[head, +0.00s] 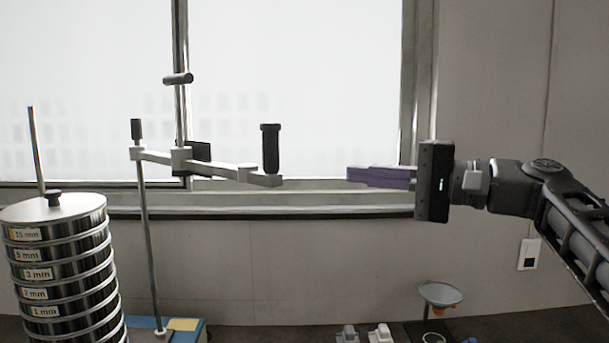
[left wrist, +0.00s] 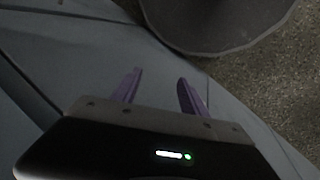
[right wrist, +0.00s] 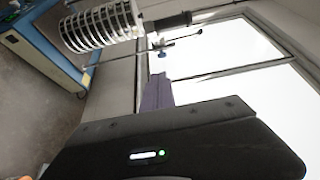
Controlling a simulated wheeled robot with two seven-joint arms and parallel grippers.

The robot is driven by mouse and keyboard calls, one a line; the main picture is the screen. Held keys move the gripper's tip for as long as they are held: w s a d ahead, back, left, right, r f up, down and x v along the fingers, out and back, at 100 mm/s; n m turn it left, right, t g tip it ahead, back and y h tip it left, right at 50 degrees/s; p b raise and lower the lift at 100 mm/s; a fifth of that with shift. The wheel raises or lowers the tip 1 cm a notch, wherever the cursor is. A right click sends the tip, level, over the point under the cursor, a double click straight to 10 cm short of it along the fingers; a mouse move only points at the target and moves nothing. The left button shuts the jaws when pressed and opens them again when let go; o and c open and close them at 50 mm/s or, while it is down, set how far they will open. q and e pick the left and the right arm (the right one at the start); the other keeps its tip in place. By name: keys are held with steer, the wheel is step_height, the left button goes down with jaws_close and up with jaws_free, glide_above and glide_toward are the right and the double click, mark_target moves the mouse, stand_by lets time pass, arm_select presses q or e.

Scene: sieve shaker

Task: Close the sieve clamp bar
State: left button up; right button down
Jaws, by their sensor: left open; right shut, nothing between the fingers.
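The clamp bar (head: 225,170) is a light metal bar on a tall rod, with an upright black handle (head: 270,150) at its right end. It is swung out to the right, away from above the sieve stack (head: 66,265), a column of metal sieves with a lid at the left. In the right wrist view the stack (right wrist: 100,27) shows sideways at the top. My right gripper (head: 348,174) is shut and empty, to the right of the handle with a gap between. Its purple fingers (right wrist: 157,93) also show in the right wrist view. My left gripper (left wrist: 160,88) is open and empty, low and away from the bar.
A window (head: 295,85) fills the back. A funnel-like dish on a stand (head: 440,293) and small pale items (head: 380,333) are on the dark counter at the lower right. A blue-edged base (head: 190,328) is under the rod. The space between handle and right gripper is clear.

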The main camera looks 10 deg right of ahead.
steer(key=w+a+p, duration=0.3)
steer(key=a, duration=0.8)
steer(key=shift+w, duration=0.3)
steer(key=shift+s+a, duration=0.1)
steer(key=shift+s, duration=0.05)
